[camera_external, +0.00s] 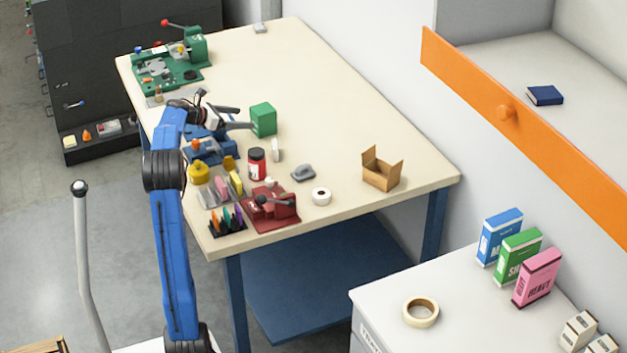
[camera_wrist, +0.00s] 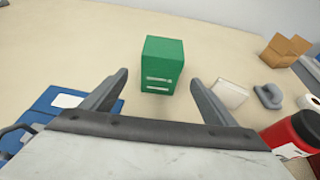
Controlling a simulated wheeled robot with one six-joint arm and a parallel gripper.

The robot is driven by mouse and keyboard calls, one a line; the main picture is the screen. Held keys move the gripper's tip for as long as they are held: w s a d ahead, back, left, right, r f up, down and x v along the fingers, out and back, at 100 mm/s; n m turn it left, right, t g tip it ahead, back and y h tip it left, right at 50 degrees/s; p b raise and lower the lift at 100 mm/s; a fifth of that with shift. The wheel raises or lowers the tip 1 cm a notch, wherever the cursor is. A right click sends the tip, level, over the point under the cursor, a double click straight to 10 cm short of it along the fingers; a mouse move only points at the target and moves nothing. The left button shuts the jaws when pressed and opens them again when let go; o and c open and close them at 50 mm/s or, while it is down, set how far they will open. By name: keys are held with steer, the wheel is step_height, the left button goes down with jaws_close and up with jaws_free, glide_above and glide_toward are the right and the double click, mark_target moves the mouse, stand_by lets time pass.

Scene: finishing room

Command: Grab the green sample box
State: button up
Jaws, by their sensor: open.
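The green sample box (camera_external: 263,119) stands upright on the cream table, to the right of my gripper (camera_external: 236,117) in the external view. In the wrist view the green box (camera_wrist: 163,66) is ahead, centred a little beyond the gap between my fingertips. My gripper (camera_wrist: 158,78) is open and empty, with one finger to each side of the gap. In the external view the fingers point toward the box. I cannot tell whether a fingertip touches it.
A white block (camera_wrist: 229,92) stands close to the right finger, with a red jar (camera_wrist: 294,134) nearer. A blue device (camera_wrist: 55,112) lies left. The tabletop behind the green box is clear.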

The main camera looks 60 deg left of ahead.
mark_target(254, 118)
steer(key=x, duration=0.8)
steer(key=shift+w, duration=0.35)
steer(key=shift+r+x, duration=0.1)
steer(key=shift+x, duration=1.25)
steer(key=shift+r+x, duration=0.15)
steer(key=shift+x, duration=1.2)
steer(key=shift+w, duration=0.1)
steer(key=c, duration=1.1)
